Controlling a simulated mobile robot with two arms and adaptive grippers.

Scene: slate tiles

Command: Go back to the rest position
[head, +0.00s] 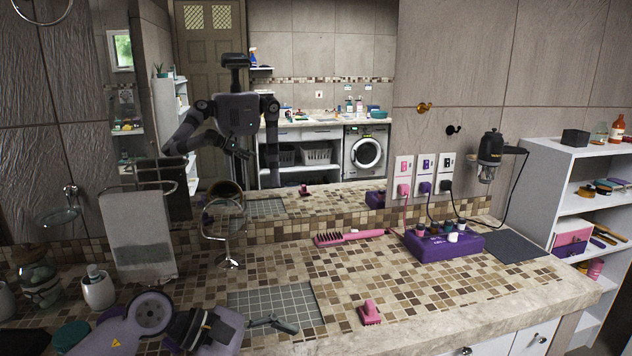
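My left gripper (273,323) is low over the counter, at the front edge of the grey tiled mat (290,298). Its dark fingers are seen edge-on, so I cannot tell whether they are open or shut. No object shows between them. My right gripper is not directly in view. The mirror (330,100) shows my reflection with one arm bent forward and the other hanging down.
A purple holder (445,245) with small bottles is at the right.

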